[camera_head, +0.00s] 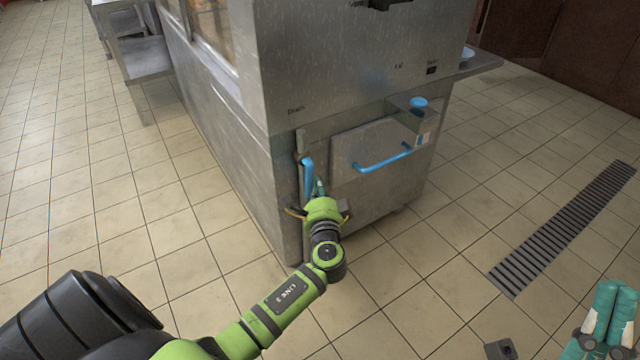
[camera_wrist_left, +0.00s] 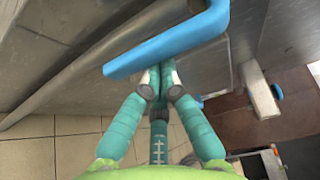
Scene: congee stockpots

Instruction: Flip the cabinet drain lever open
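The blue drain lever (camera_head: 308,178) hangs beside a pipe at the left front corner of the steel cabinet (camera_head: 350,90). In the left wrist view the blue lever (camera_wrist_left: 170,42) crosses the upper middle. My left gripper (camera_head: 319,187) is just right of the lever in the head view. In the left wrist view its teal fingers (camera_wrist_left: 158,78) come together at the lever's lower edge, with the tips partly hidden by it. I see no clear grip around the lever; contact is unclear. My right gripper (camera_head: 616,290) is at the lower right, away from the cabinet, fingers together and empty.
A cabinet door or drawer with a blue bar handle (camera_head: 382,160) is right of the lever. A small box with a blue knob (camera_head: 418,103) juts out above it. A floor drain grate (camera_head: 565,228) lies to the right. The tiled floor in front is clear.

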